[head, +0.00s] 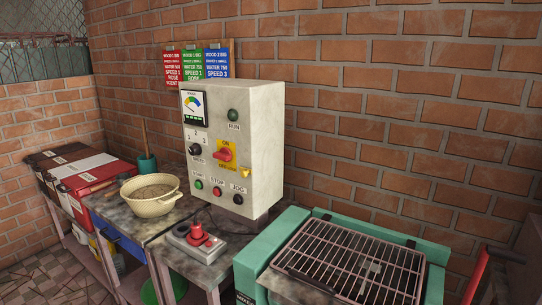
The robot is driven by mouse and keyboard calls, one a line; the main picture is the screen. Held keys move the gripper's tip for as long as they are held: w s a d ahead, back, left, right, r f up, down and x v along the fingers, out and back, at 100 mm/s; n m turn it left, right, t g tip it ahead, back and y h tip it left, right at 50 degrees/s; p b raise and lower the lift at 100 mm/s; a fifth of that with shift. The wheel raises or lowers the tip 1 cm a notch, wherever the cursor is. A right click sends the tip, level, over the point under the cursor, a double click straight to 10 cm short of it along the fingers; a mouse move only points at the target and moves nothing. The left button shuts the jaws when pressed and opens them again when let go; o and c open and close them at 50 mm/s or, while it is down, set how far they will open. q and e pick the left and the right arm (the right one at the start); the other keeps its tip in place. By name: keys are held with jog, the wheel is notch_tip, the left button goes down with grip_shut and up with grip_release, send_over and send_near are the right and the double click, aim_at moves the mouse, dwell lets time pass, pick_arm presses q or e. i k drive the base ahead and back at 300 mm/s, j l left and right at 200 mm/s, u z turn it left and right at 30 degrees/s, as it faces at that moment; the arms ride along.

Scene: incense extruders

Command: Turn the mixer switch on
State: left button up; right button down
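A pale, stained control box (262,120) stands on the worktop against the brick wall. A red rotary switch (223,155) sits on a yellow plate on its front face, with ON above and an OFF label at the lower right. The red handle looks roughly level, but the picture is too small to tell its exact setting. A black speed knob (195,149) is to its left. Green, red and black buttons labelled start, stop and jog are below. A dial gauge (193,107) and a green run lamp (233,115) are above. Neither of my grippers is in view.
A grey socket block (185,241) with a red plug (198,233) lies in front of the box. A green machine with a metal grille (350,262) fills the right foreground.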

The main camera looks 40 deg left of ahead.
aim_at(225, 154)
jog(key=u, duration=1.6)
